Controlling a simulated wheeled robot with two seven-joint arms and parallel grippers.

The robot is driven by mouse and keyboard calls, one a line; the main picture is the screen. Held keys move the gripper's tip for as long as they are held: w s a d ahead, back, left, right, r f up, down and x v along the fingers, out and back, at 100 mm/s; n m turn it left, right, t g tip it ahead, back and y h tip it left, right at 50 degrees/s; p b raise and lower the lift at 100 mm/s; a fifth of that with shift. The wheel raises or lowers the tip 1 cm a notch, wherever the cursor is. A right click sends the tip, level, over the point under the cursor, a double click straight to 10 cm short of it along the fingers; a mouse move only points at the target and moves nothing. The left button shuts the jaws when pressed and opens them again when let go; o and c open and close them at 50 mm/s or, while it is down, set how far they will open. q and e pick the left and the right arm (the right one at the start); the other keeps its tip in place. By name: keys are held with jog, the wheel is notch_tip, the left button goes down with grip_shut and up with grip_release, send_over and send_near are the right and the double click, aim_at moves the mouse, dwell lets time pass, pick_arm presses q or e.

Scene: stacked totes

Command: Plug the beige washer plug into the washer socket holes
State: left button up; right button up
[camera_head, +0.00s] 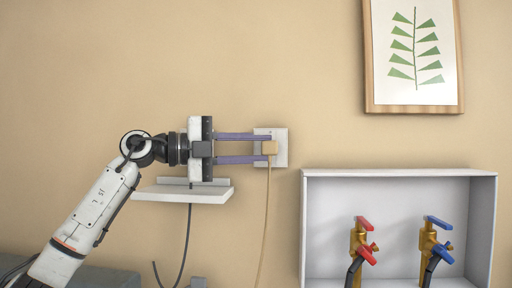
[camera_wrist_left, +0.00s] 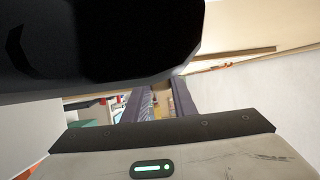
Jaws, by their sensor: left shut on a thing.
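The beige washer plug (camera_head: 269,147) is a small block with a beige cord (camera_head: 266,205) hanging straight down from it. My left gripper (camera_head: 264,148) reaches in from the left, and its two long purple fingers are shut on the plug. The plug is in front of the pale square socket plate (camera_head: 281,135) on the wall. It covers part of the plate and its holes. I cannot tell whether its prongs are in the holes. In the left wrist view the dark fingers show, with a narrow tan patch between them, mostly hidden. My right gripper is not in view.
A small white shelf (camera_head: 183,196) is on the wall below my left gripper, with a dark cable (camera_head: 186,240) hanging under it. A white recessed box (camera_head: 400,174) with red and blue valves is at the lower right. A framed leaf picture (camera_head: 414,50) hangs above.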

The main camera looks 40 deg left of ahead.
pick_arm(q)
jog(key=shift+w+a+p, duration=0.35)
jog(key=shift+w, duration=0.15)
jog(key=shift+w+a, duration=0.15)
jog(key=shift+w, duration=0.1)
jog(key=o, duration=1.1)
